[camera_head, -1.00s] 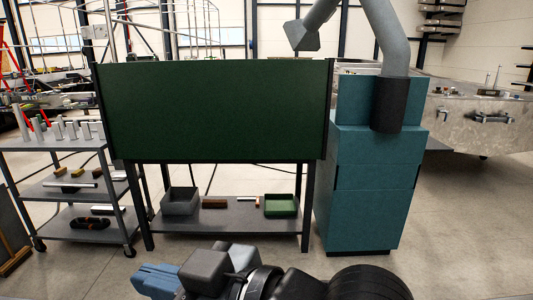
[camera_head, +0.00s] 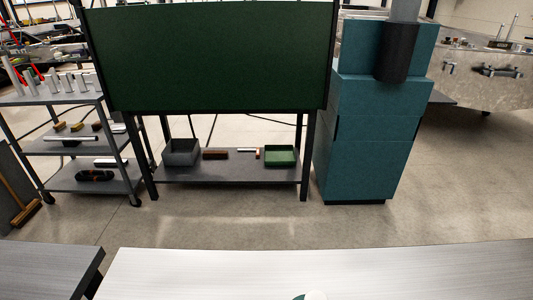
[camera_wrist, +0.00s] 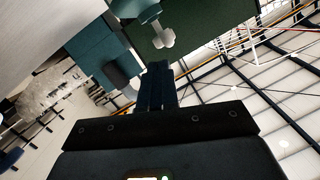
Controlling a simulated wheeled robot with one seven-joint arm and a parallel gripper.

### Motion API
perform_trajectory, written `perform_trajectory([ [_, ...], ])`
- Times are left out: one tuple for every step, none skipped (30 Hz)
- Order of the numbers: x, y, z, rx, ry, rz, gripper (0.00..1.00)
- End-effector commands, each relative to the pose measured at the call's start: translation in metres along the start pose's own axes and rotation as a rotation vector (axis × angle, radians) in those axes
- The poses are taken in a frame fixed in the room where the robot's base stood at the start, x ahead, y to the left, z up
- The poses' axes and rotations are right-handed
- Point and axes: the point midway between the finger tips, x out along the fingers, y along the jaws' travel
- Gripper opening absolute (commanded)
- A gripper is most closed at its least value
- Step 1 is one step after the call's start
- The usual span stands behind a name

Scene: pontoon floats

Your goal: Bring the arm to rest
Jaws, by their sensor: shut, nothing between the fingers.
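My gripper (camera_wrist: 154,88) shows in the wrist view as a dark wide body with two bluish fingers side by side. The fingers are shut with nothing between them. They point toward the top of the picture, and no contact with anything shows. Neither my arm nor my gripper can be made out in the head view now. A teal piece with a pale knob (camera_wrist: 163,37) appears just beyond the fingertips in the wrist view; I cannot tell what it is or how far off.
A pale grey worktop (camera_head: 300,268) spans the near edge, with a small green-and-white thing (camera_head: 313,296) cut off at the bottom. Beyond are a green panel (camera_head: 205,55) over a shelf, a teal cabinet (camera_head: 365,150) and a grey trolley (camera_head: 70,143). Floor between is clear.

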Motion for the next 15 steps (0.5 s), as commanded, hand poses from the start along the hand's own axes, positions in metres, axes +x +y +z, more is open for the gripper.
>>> perform_trajectory([
  [-0.018,0.012,0.008,-0.016,-0.012,0.035,0.0],
  [-0.027,0.019,0.01,-0.03,-0.014,0.055,0.0],
  [-0.042,0.028,0.013,-0.05,-0.017,0.08,0.0],
  [-0.052,0.035,0.015,-0.068,-0.019,0.099,0.0],
  [-0.064,0.042,0.016,-0.086,-0.022,0.116,0.0],
  [-0.078,0.05,0.017,-0.115,-0.026,0.135,0.0],
  [-0.089,0.057,0.017,-0.135,-0.028,0.148,0.0],
  [-0.1,0.062,0.017,-0.156,-0.03,0.158,0.0],
  [-0.113,0.068,0.016,-0.185,-0.033,0.168,0.0],
  [-0.121,0.072,0.014,-0.206,-0.035,0.174,0.0],
  [-0.13,0.075,0.013,-0.224,-0.037,0.178,0.0],
  [-0.139,0.079,0.011,-0.248,-0.039,0.182,0.0],
  [-0.146,0.081,0.01,-0.263,-0.041,0.183,0.0],
  [-0.151,0.084,0.009,-0.279,-0.043,0.184,0.0],
  [-0.157,0.086,0.007,-0.295,-0.043,0.184,0.0],
])
